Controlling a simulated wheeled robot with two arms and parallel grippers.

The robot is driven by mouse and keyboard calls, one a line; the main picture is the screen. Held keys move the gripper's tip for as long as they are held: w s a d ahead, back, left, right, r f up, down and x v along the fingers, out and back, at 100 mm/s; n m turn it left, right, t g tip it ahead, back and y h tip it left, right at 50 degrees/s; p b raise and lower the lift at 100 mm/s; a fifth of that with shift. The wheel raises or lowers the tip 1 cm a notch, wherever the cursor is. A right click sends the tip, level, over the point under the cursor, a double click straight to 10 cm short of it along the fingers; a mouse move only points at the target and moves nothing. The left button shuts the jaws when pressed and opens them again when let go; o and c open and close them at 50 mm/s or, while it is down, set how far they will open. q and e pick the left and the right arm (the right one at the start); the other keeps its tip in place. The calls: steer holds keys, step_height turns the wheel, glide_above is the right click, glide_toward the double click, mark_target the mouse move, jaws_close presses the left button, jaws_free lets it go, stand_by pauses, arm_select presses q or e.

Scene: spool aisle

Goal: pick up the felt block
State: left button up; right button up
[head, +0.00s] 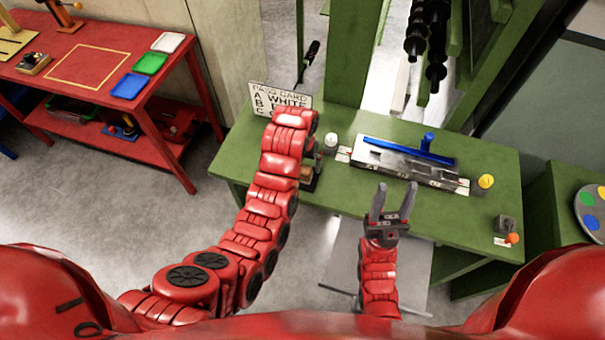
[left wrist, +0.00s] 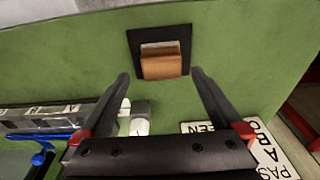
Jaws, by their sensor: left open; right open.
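The felt block (left wrist: 163,66) is brown-orange and sits on a dark square pad (left wrist: 137,42) with a pale inner area, on the green bench. In the left wrist view my left gripper (left wrist: 160,75) is open, its fingertips on either side of the block's near end, with gaps on both sides. Nothing is between the jaws' grip. In the head view my left arm hides most of that gripper and block; a bit of brown (head: 306,173) shows beside the arm. My right gripper (head: 395,188) is open and empty at the bench's front edge.
On the green bench (head: 345,195) stand a metal fixture with a blue bar (head: 408,151), a small white bottle (head: 331,141), a yellow knob (head: 486,181) and a lettered sign (head: 284,101). A red table (head: 60,72) with coloured trays is at the left.

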mark_target(302, 173)
arm_select(q)
step_height(302, 173, down, 3)
steer(key=shift+w+a+r+p, duration=0.1)
steer(key=shift+w+p, duration=0.05)
steer(key=shift+p, duration=0.9)
steer(key=shift+w+f, duration=0.1)
steer(key=shift+f, duration=0.6)
steer(key=c, duration=1.4)
